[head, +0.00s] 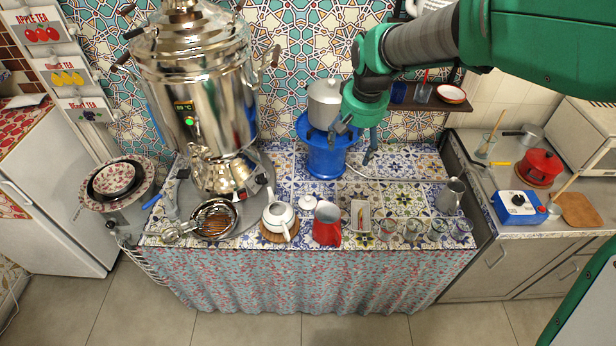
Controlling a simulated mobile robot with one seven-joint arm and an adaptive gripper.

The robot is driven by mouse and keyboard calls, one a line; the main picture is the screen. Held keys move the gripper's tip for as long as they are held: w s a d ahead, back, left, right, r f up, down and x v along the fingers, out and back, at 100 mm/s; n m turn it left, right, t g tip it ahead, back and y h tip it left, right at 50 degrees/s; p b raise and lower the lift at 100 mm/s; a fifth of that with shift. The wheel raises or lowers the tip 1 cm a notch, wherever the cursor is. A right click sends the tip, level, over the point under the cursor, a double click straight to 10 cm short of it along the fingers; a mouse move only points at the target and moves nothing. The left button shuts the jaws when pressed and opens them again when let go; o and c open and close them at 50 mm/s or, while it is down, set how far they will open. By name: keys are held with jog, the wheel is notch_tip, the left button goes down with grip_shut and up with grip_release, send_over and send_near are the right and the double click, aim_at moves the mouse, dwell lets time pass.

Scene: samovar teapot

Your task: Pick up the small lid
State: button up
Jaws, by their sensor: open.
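A small white lid with a knob (307,203) lies on the patterned tile counter, just right of a small white teapot (278,215). The teapot stands on a round wooden mat (291,236), and its top looks uncovered. My gripper (356,143) is open and empty. It hangs above the back of the counter, up and to the right of the lid in the picture, well apart from it. It overlaps the right side of a blue stand (318,152) in view; I cannot tell whether they touch.
A large shiny samovar (200,95) stands at the left. A metal pot (323,100) sits on the blue stand. A red jug (327,224) is close right of the lid. A small rectangular holder (360,214) and several glasses (411,230) line the front right.

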jog(key=w+a+f+g, duration=0.1)
jog(key=w+a+f, duration=0.5)
jog(key=w+f, duration=0.5)
jog(key=g, duration=0.1)
send_over(308, 198)
notch_tip(308, 198, down, 18)
jog(key=shift+a+f, duration=0.15)
jog(key=shift+s+f, duration=0.1)
jog(key=shift+f+b, duration=0.8)
jog(key=shift+f, duration=3.4)
jog(key=shift+f+b, duration=0.6)
jog(key=shift+f, duration=2)
